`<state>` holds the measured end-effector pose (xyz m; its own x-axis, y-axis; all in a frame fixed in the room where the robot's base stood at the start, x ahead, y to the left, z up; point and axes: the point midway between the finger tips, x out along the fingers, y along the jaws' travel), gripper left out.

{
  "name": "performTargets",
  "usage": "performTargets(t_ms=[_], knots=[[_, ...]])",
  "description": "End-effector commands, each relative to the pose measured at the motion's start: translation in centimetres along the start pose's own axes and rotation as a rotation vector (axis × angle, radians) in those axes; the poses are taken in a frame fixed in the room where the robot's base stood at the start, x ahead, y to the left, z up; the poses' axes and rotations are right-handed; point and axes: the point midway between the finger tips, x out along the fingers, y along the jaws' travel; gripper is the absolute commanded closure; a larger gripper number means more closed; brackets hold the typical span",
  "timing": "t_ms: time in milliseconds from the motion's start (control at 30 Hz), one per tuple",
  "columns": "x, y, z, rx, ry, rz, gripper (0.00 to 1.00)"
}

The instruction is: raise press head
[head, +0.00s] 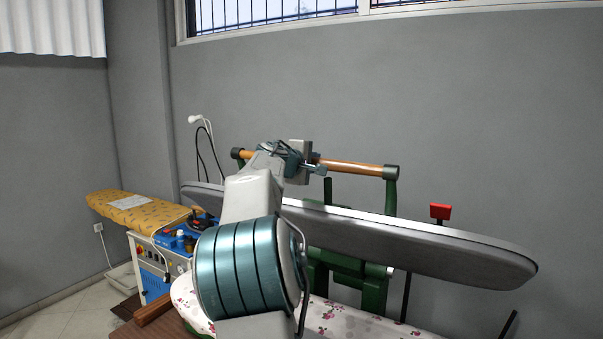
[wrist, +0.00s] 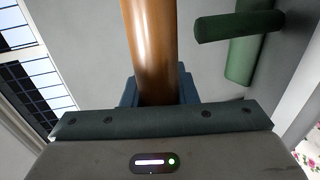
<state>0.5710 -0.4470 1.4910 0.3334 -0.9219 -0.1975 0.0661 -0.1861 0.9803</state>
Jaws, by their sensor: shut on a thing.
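The press head (head: 400,245) is a long grey board with a metal edge, held above the floral-covered lower board (head: 370,325) with a clear gap between them. Its wooden handle bar (head: 355,167) runs between green brackets above the head. My gripper (head: 303,165) is at the bar, left of its middle, and shut on it. In the wrist view the brown bar (wrist: 150,50) passes between the jaws (wrist: 160,92). My arm hides part of the press head and the left part of the bar.
A red-topped lever (head: 440,212) stands behind the press head at the right. A yellow ironing board (head: 135,212) and a blue-and-white machine (head: 160,262) are at the left. A grey wall (head: 480,110) stands close behind the press.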

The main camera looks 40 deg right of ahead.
Motion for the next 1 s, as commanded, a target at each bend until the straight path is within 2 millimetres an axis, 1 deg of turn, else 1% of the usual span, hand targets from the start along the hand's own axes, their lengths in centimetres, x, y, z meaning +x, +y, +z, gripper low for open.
performTargets(t_ms=[100,233,633,667,700,733,1000], knots=[[0.7,0.66,0.13,-0.001,0.0,0.001,1.0],[1.07,0.85,0.21,-0.001,0.0,-0.002,1.0],[1.13,0.79,0.19,-0.003,-0.001,-0.003,1.0],[1.13,0.78,0.19,-0.003,-0.001,-0.004,0.66],[1.12,0.78,0.18,-0.003,-0.001,-0.004,0.55],[1.1,0.78,0.17,-0.003,-0.001,-0.004,0.53],[0.88,0.82,-0.03,-0.001,0.003,-0.003,0.53]])
